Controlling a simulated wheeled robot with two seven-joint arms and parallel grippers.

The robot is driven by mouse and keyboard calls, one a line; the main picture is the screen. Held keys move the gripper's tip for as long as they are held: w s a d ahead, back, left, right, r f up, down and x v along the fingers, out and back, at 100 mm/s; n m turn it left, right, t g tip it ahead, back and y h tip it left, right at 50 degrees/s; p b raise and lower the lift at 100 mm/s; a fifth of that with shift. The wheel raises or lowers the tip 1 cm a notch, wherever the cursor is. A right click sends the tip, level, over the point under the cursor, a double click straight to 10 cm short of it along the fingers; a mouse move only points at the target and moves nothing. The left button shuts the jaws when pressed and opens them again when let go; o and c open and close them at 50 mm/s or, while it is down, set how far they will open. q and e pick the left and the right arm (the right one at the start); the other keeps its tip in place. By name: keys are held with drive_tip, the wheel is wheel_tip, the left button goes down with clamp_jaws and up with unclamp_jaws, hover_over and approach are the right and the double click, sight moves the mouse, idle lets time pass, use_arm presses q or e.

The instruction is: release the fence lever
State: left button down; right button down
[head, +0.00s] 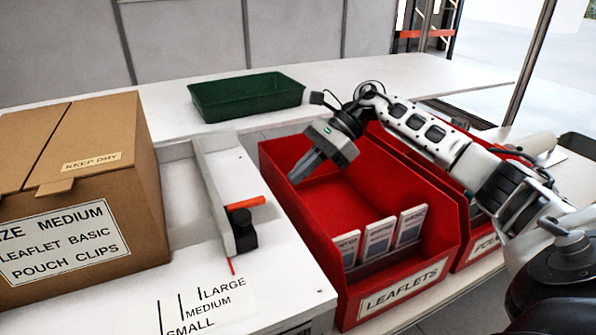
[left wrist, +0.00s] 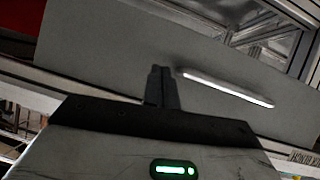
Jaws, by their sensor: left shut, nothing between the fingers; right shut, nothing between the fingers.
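A thin red pointer (head: 231,266) extends below the block, near the black size lines. My right gripper (head: 295,180) is shut and empty, tilted down over the left side of the red leaflet bin, right of the lever and apart from it. My left gripper (left wrist: 161,72) is shut and empty in the left wrist view, in front of a grey surface; it is outside the head view.
A cardboard box (head: 112,195) stands left of the fence. The red leaflet bin (head: 420,262) holds several white cards, and another red bin (head: 480,240) stands beside it. A green tray (head: 247,97) sits behind. The size label (head: 205,303) reads large, medium, small.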

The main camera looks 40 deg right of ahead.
sight(246, 204)
drive_tip(key=x, duration=0.6)
use_arm(q)
drive_tip(key=shift+w+r, duration=0.2)
drive_tip(key=shift+w, duration=0.15)
use_arm(e)
drive_tip(key=shift+w+a+f, duration=0.15)
drive_tip(key=shift+a+f, duration=0.25)
drive_tip(key=shift+a, duration=0.1)
use_arm(q)
drive_tip(key=shift+s+p, duration=0.1)
drive_tip(key=shift+p, duration=0.2)
use_arm(e)
drive_tip(key=shift+r, duration=0.1)
